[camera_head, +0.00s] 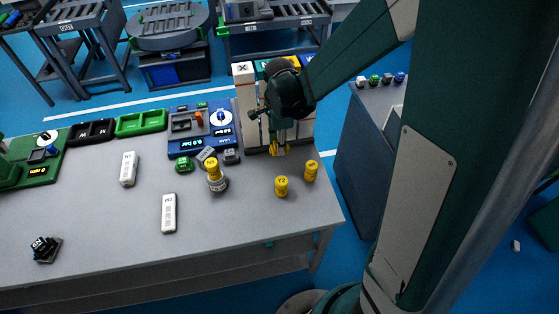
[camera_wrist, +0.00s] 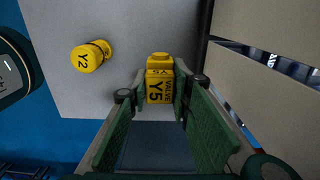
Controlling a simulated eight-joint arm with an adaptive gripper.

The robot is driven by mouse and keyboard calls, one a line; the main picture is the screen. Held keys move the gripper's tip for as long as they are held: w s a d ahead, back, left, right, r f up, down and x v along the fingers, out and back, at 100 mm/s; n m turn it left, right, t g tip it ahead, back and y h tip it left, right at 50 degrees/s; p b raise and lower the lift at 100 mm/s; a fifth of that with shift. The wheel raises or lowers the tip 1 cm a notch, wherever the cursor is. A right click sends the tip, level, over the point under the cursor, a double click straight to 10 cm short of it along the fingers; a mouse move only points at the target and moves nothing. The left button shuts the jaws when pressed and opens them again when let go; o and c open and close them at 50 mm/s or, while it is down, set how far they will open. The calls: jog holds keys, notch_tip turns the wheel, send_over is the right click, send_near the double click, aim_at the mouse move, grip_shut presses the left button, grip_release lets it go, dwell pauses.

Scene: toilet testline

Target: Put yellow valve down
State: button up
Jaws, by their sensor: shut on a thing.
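My gripper (camera_head: 280,151) is shut on a yellow valve marked Y5 (camera_wrist: 160,84). In the wrist view the valve sits between the two green fingers (camera_wrist: 158,100). In the head view only a little of its yellow shows at the fingertips, near the front of the pale rack at the back right of the table. A second yellow valve marked Y2 (camera_head: 282,186) stands on the table in front of my gripper, and it shows at the upper left of the wrist view (camera_wrist: 90,56). Another yellow valve (camera_head: 311,171) stands to its right.
A yellow-topped piece on a grey base (camera_head: 216,178) stands left of Y2. The pale rack (camera_head: 245,110) rises behind my gripper. A blue device (camera_head: 185,142) and white bars (camera_head: 169,213) are further left. The grey table (camera_head: 250,225) is bare at the front right.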

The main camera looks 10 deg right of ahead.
send_over(279, 165)
jog(key=shift+f, duration=2.05)
jog(key=shift+f+b, duration=0.65)
jog(key=shift+f, duration=1.4)
jog(key=shift+f, duration=0.15)
jog(key=o, duration=1)
jog(key=shift+c, duration=0.2)
jog(key=shift+r+p, duration=0.95)
jog(key=shift+r, duration=5.15)
